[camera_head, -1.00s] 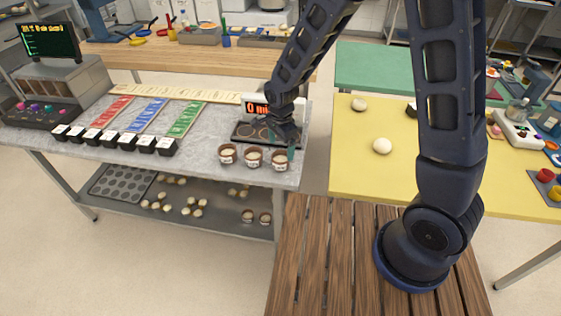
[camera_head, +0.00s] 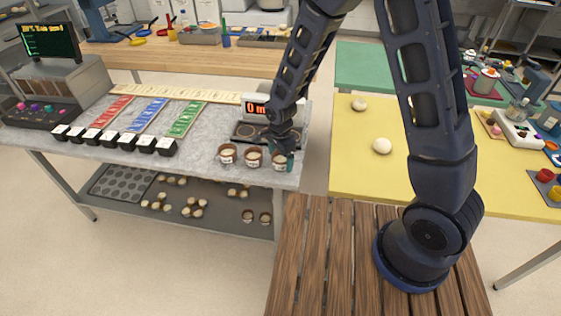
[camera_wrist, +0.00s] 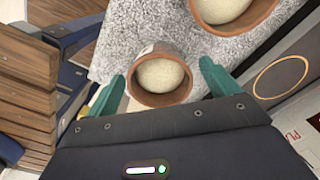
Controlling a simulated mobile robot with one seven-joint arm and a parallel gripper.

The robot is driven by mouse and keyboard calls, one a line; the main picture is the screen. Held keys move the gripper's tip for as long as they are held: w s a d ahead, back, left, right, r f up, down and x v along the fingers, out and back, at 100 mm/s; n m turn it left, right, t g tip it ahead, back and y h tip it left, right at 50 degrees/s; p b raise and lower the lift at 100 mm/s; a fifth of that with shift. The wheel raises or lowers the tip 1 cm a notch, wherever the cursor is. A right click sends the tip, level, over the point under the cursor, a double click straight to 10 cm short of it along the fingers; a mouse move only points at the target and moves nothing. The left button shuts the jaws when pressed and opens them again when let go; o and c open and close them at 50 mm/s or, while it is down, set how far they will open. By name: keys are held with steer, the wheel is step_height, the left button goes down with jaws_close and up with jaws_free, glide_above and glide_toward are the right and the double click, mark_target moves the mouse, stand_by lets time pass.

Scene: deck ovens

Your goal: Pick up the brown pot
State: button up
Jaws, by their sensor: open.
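Three brown pots holding pale dough stand in a row near the front edge of the grey counter (camera_head: 200,146): a left pot (camera_head: 227,154), a middle pot (camera_head: 253,158) and a right pot (camera_head: 279,164). My gripper (camera_head: 281,150) is at the right pot, partly hiding it in the head view. In the wrist view my open gripper (camera_wrist: 165,85) has its green fingers on either side of this pot (camera_wrist: 160,99). I cannot tell whether they touch it. Another brown pot (camera_wrist: 232,31) shows at the top of the wrist view.
A dark tray with round recesses (camera_head: 250,132) and a timer display (camera_head: 256,108) are behind the pots. Several black containers (camera_head: 112,139) line the counter's left front. A yellow table (camera_head: 352,165) with dough balls is to the right. A wooden slatted surface (camera_head: 340,240) is in front.

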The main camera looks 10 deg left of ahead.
mark_target(281, 156)
steer(key=c, duration=1.2)
steer(key=shift+r, duration=0.1)
step_height(281, 156, up, 20)
